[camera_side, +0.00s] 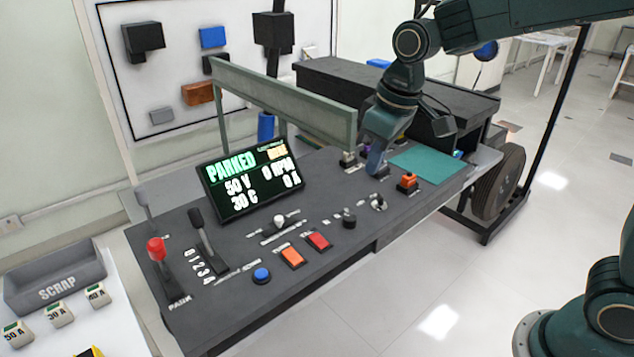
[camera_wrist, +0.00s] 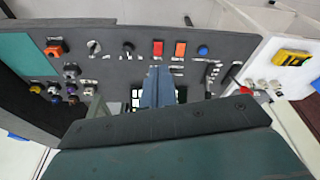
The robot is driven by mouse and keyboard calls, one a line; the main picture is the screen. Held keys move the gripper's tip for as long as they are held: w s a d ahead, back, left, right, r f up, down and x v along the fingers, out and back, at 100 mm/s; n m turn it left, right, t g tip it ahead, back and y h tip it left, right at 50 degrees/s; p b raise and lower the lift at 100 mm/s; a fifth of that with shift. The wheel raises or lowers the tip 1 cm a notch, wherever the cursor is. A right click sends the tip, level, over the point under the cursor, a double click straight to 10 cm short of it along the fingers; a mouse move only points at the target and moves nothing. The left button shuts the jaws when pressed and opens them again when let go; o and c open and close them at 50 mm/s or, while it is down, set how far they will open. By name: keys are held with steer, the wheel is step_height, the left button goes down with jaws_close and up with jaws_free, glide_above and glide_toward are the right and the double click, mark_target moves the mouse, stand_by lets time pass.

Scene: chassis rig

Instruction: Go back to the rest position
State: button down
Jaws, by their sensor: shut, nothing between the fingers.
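My gripper (camera_side: 377,170) points down over the back right part of the dark control panel (camera_side: 330,258), between a small row of knobs and the teal mat (camera_side: 428,160). In the wrist view its two blue-grey fingers (camera_wrist: 157,74) are together with nothing between them. I cannot tell how far the tips are above the panel. The display (camera_side: 252,181) reads PARKED, 50 V, 30 C, 0 RPM and 0 A. In the wrist view my fingers cover most of it.
The panel carries a red-knobbed lever (camera_side: 156,248), a black lever (camera_side: 203,238), an orange button (camera_side: 291,257), a red button (camera_side: 318,241), a blue button (camera_side: 261,275) and an orange knob (camera_side: 407,181). A grey rail (camera_side: 285,97) stands behind. A scrap bin (camera_side: 55,280) is at left.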

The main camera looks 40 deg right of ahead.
steer(key=s+d+r+m+t, duration=0.1)
steer(key=s+d, duration=0.2)
steer(key=s, duration=0.7)
steer(key=s+d+r+m+t, duration=0.1)
steer(key=s+d+m+t, duration=0.1)
steer(key=s, duration=0.8)
steer(key=shift+s+d+r, duration=0.35)
steer(key=shift+s+d, duration=0.05)
